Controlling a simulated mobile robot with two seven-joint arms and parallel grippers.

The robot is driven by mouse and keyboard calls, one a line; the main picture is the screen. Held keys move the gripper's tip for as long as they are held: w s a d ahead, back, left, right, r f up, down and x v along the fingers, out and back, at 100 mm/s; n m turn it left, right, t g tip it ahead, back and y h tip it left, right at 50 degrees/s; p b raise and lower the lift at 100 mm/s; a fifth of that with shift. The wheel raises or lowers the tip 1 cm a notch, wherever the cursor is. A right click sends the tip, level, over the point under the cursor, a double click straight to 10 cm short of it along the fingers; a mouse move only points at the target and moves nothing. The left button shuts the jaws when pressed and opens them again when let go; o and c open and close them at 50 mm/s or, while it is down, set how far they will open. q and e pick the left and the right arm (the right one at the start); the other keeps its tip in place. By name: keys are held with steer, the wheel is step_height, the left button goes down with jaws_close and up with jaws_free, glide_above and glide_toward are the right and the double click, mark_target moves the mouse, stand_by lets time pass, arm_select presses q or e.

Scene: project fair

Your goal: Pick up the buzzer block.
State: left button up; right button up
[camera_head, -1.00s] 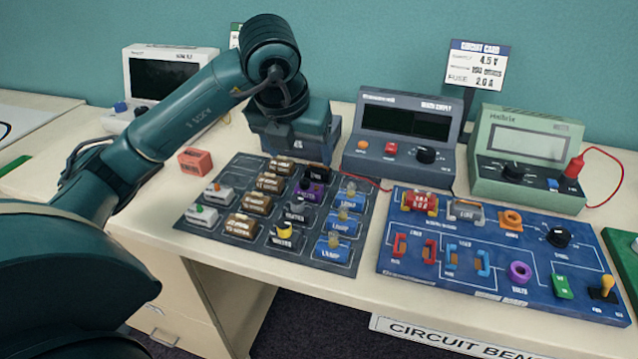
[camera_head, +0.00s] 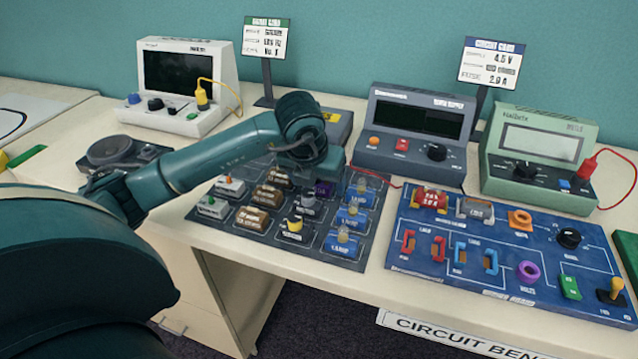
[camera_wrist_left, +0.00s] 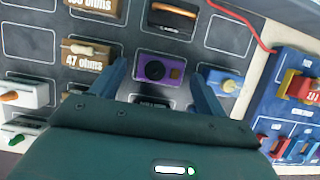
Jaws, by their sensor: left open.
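The buzzer block is the purple block with a round black disc on top. It lies in a cell of the dark parts mat (camera_head: 345,254). In the head view only a purple bit of the buzzer block (camera_head: 325,188) shows beside my gripper. In the left wrist view the whole top of the buzzer block (camera_wrist_left: 160,70) shows, between my fingers. My left gripper (camera_wrist_left: 158,78) is open, with one finger on each side of the block in that view and nothing held. In the head view my left gripper (camera_head: 302,165) hangs over the mat's back part, its fingertips hidden. My right gripper is not in view.
Brown resistor blocks (camera_head: 251,218), blue lamp blocks (camera_head: 342,243) and white switch blocks (camera_head: 212,206) fill nearby cells. A blue circuit board (camera_head: 420,265) lies to the right. The power supply (camera_head: 415,135) and green meter (camera_head: 535,160) stand behind. A red wire runs along the mat's back edge.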

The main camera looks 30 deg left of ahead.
arm_select(q)
steer(key=c, duration=1.1)
steer(key=shift+o, duration=0.2)
steer(key=shift+r, duration=0.15)
